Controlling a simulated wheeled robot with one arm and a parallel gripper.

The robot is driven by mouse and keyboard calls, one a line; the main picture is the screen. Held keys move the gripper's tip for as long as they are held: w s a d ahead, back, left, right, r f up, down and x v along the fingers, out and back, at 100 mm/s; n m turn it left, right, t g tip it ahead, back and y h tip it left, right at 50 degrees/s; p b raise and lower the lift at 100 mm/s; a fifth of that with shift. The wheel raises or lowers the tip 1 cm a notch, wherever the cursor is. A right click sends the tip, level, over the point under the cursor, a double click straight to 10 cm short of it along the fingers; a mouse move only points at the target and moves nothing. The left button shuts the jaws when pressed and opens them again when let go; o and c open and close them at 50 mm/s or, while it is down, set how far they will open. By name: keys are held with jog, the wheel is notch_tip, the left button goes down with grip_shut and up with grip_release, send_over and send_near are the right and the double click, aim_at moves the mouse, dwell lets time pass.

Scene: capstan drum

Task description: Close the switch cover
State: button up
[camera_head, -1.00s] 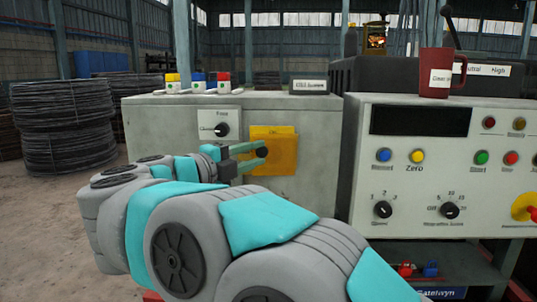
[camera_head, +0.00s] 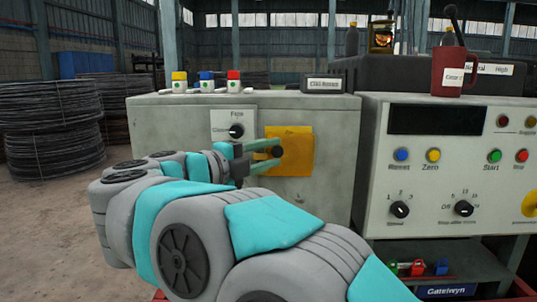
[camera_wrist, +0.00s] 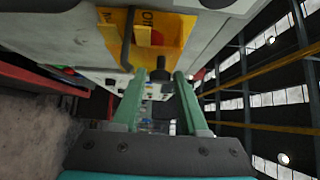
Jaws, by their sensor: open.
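The yellow switch cover (camera_head: 297,157) is on the front of the grey cabinet, right of the Free dial.
The Free dial (camera_head: 236,131) is just left of my gripper. A control panel (camera_head: 400,235) with buttons and dials stands right of the cabinet (camera_head: 170,120). Several small coloured-top items and a label block (camera_head: 324,84) sit on top. Wire coils (camera_head: 52,128) stand at the left.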

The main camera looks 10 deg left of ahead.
jog(key=shift+o, duration=1.3)
jog(key=shift+s, duration=0.1)
jog(key=b+v, duration=0.1)
jog(key=v, duration=0.6)
jog(key=shift+s+a, duration=0.25)
